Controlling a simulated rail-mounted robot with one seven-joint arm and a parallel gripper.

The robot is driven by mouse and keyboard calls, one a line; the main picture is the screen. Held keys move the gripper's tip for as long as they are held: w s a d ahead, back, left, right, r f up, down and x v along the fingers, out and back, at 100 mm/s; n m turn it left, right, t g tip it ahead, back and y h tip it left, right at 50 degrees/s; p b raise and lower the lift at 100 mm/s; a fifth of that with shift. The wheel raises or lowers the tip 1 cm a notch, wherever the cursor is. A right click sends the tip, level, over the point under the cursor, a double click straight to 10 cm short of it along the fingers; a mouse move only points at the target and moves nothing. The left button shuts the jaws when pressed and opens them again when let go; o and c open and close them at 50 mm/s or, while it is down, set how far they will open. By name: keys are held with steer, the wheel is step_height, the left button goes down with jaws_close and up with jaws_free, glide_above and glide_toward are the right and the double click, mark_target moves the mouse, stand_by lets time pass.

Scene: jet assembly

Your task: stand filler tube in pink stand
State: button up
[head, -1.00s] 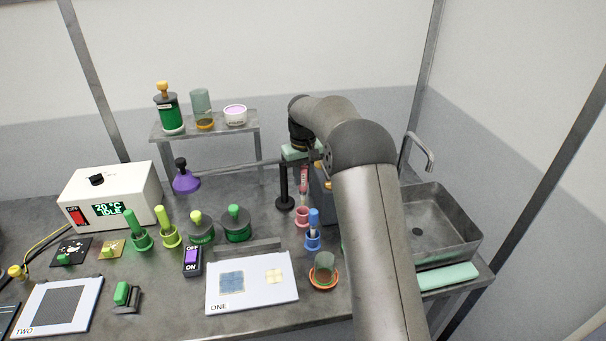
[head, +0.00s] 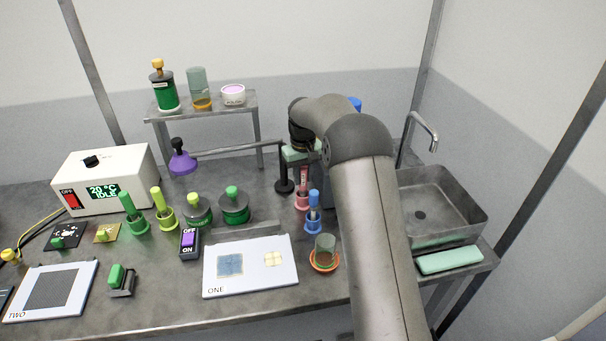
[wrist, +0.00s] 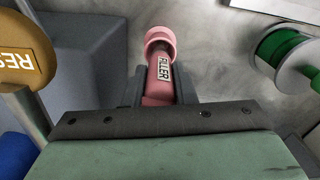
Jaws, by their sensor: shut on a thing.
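The filler tube (wrist: 162,75) is pink-red with a white FILLER label. In the wrist view it stands between the two dark fingers of my gripper (wrist: 160,92), which is shut on it. The pink stand (wrist: 160,38) shows just beyond the tube's far end. In the head view the tube (head: 304,174) is upright directly above the pink stand (head: 302,201), and its lower end meets or enters the stand's top. How deep it sits I cannot tell. My gripper is mostly hidden behind my arm in the head view.
A blue stand with a blue-topped tool (head: 313,220) is close in front of the pink stand. A black post (head: 284,175) stands left of it. The sink (head: 435,205) is at the right. In the wrist view, a yellow-brown knob (wrist: 25,52) is at left and a green spool-like thing (wrist: 288,50) at right.

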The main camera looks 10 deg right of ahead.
steer(key=shift+f, duration=0.3)
stand_by(0.5)
steer(key=o, duration=1.1)
steer(key=shift+c, duration=0.2)
step_height(320, 180, up, 18)
steer(key=b, duration=0.1)
steer(key=shift+f+b, duration=0.25)
steer(key=shift+b, duration=0.1)
